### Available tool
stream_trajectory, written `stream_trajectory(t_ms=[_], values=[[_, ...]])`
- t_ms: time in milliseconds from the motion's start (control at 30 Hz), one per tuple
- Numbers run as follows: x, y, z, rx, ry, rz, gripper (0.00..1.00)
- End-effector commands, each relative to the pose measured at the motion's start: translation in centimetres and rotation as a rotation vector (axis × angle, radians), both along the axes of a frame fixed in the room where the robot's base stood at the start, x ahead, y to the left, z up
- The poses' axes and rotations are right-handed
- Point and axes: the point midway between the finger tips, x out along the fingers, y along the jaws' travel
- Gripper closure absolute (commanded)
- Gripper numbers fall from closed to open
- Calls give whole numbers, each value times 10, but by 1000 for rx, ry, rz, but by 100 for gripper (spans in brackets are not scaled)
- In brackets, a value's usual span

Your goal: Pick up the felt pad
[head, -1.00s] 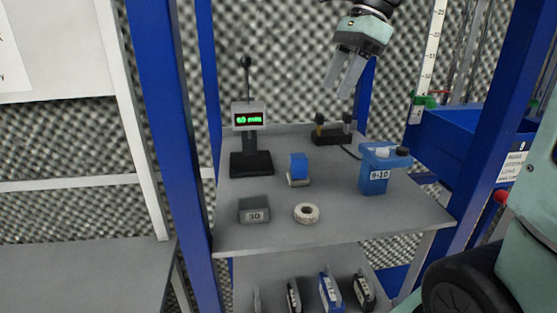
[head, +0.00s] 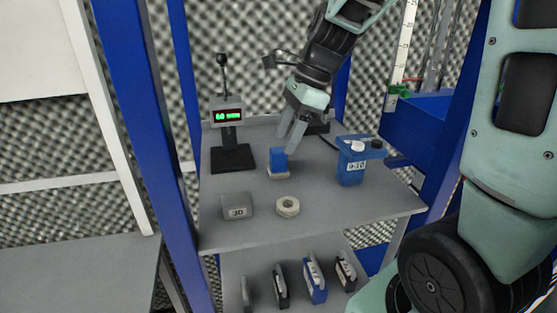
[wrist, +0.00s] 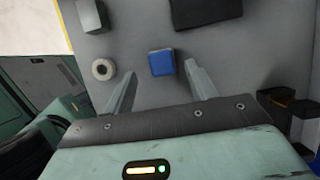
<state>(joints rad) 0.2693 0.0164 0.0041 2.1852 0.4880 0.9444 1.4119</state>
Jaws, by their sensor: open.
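A small blue block on a pale, felt-like base, which looks like the felt pad (head: 278,161), sits on the grey upper shelf (head: 335,212). In the wrist view the felt pad (wrist: 162,62) shows as a blue square just beyond and between my fingertips. My gripper (head: 291,147) is open and empty, pointing down, close above and slightly right of the pad in the head view. One finger partly overlaps the pad's right side there. I cannot tell the exact height between them.
A gauge stand (head: 230,140) with a lit display stands behind left. A grey block (head: 237,206) and a pale ring (head: 288,207) lie in front. A blue box (head: 352,165) stands right. A dark fixture (wrist: 205,12) is close by. Blue posts flank the shelf.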

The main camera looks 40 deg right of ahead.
Motion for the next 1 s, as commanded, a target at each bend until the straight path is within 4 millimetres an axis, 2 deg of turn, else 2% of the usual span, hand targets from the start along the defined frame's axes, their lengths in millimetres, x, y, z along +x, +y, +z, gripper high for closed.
stream_trajectory(t_ms=[300, 567, 600, 700, 767, 1000], values=[[8, 15, -37, 0, 5, 1, 44], [9, 16, -41, -1, 2, 2, 44], [9, 16, -41, -1, 2, 2, 49], [9, 16, -41, -2, 1, 1, 77], [9, 16, -41, -2, 1, 1, 92], [9, 16, -40, -1, 2, 0, 92]])
